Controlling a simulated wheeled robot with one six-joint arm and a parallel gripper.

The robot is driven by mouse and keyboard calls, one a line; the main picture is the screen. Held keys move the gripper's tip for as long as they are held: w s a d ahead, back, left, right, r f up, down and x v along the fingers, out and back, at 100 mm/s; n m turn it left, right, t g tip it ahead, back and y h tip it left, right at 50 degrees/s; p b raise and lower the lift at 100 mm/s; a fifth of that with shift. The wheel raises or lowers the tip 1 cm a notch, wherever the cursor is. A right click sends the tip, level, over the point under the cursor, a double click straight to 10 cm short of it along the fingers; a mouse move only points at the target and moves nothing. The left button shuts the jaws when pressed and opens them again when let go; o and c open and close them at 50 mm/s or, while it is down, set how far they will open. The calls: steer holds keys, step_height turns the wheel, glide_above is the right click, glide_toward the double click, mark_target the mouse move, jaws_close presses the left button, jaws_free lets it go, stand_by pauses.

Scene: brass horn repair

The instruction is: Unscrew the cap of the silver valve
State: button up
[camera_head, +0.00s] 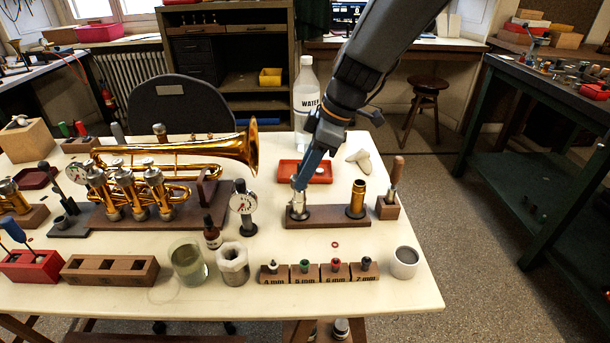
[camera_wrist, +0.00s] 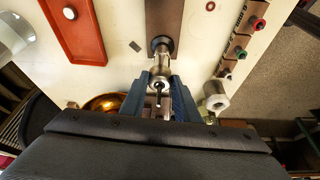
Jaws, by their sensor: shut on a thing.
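The silver valve (camera_head: 298,207) stands upright in a dark ring near the left end of a brown wooden block on the table. My gripper (camera_head: 301,184) reaches down from above and is shut on the top end of the valve, where its cap is. In the wrist view the blue fingers of my gripper (camera_wrist: 161,93) sit on either side of the valve's cap (camera_wrist: 159,84), with a thin stem at its middle. The silver body (camera_wrist: 160,65) runs down to the dark ring. The fingers hide the cap's sides, so I cannot see its thread.
A brass valve (camera_head: 357,198) stands at the block's right end, beside a wooden-handled tool (camera_head: 396,172). A red tray (camera_head: 289,171) and a water bottle (camera_head: 306,95) are behind. Labelled wooden blocks (camera_head: 305,279) stand in front.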

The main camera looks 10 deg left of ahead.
steer(key=shift+n+b, duration=0.3)
steer(key=shift+n, duration=0.1)
steer(key=shift+w+a+f+n+g+h+b, duration=0.15)
steer(key=shift+n+g+b, duration=0.35)
steer(key=shift+n, duration=0.3)
steer(key=shift+w+d+r+n+g+h+b, duration=0.15)
steer(key=shift+n+g+b, duration=0.15)
steer(key=shift+n+b, duration=0.4)
steer(key=shift+a+n, duration=0.1)
steer(key=shift+n, duration=0.8)
steer(key=shift+g, duration=0.3)
steer(key=n, duration=0.2)
steer(key=n+g+h+b, duration=0.1)
steer(key=shift+w+a+n, duration=0.15)
steer(key=shift+a+n, duration=0.05)
steer(key=shift+n, duration=0.2)
steer(key=shift+n+h, duration=0.4)
steer(key=shift+n, duration=0.3)
